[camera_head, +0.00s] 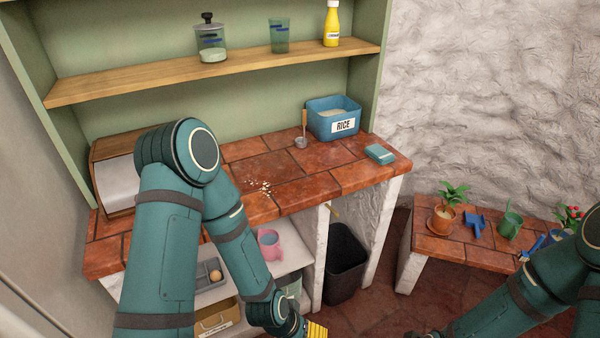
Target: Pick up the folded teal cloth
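The folded teal cloth (380,153) lies flat on the right end of the tiled counter, near its front edge and in front of the rice box. Nothing touches it. My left arm reaches down in front of the counter, and my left gripper (300,329) is low at the bottom edge, well below and left of the cloth. A yellow ridged piece shows beside it; I cannot tell what it is. The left fingers are mostly cut off. My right arm comes in at the lower right; its gripper is hardly visible at the bottom edge.
A blue rice box (333,118) and a ladle (302,130) stand behind the cloth. Crumbs (262,187) lie mid-counter. A black bin (345,262) stands under the counter. A low bench (440,247) holds plants at right.

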